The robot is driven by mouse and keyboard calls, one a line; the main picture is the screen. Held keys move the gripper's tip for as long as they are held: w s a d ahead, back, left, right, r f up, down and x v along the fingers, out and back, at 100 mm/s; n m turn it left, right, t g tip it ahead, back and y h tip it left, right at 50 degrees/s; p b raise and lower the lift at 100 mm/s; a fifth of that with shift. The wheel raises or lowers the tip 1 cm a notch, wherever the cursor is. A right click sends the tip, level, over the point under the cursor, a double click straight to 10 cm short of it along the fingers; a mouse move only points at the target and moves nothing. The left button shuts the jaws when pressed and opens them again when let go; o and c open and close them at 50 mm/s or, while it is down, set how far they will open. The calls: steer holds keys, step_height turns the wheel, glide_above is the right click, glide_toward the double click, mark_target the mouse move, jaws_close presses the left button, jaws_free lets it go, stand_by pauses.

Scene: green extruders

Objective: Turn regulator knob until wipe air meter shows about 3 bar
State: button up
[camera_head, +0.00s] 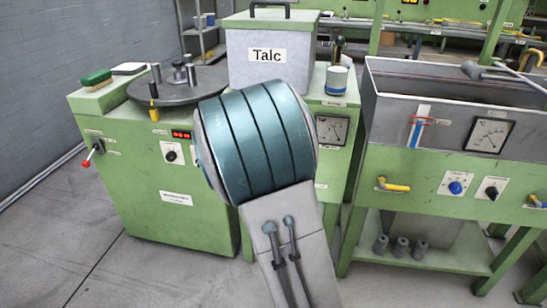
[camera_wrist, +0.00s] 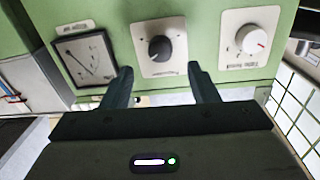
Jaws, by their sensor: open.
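A square white-faced meter with a dark frame (camera_wrist: 85,58) is at the left of the wrist view, tilted and seen upside down. Its needle is visible, but its scale is too small to read. In the head view what seems the same meter (camera_head: 332,129) is on the green panel under the Talc box. A black knob on a white plate (camera_wrist: 160,49) is beside the meter; its blurred label may say regulator. My gripper (camera_wrist: 160,69) is open and empty, its fingertips either side of the plate's lower part. Whether they touch the panel is unclear. Gripper and knob are hidden behind my arm in the head view.
A white knob with a red mark (camera_wrist: 251,40) is right of the black one in the wrist view. The right bench in the head view has another meter (camera_head: 490,135), a blue knob (camera_head: 455,188) and a black knob (camera_head: 491,190). The Talc box (camera_head: 268,55) stands behind my arm.

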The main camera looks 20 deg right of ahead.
steer(key=p+v, duration=0.1)
steer(key=v, duration=0.6)
steer(key=shift+s+a, duration=0.15)
steer(key=shift+a, duration=0.05)
steer(key=s+a+r+n+g+y+p, duration=0.5)
steer(key=a+r+y+p, duration=0.55)
steer(key=r+p, duration=0.4)
steer(key=s+r+n+g+p, duration=0.1)
steer(key=s+r+g+p, duration=0.2)
steer(key=s, duration=0.5)
steer(key=s+d+r+n+g+p, duration=0.1)
steer(key=s+r+n+g+p, duration=0.1)
steer(key=s+r+p, duration=0.3)
steer(key=s+g+p, duration=0.1)
steer(key=s+p, duration=0.1)
steer(key=s, duration=0.2)
steer(key=shift+d+r+g+p, duration=0.2)
steer(key=shift+r+g+p, duration=0.1)
steer(key=shift+r+p, duration=0.1)
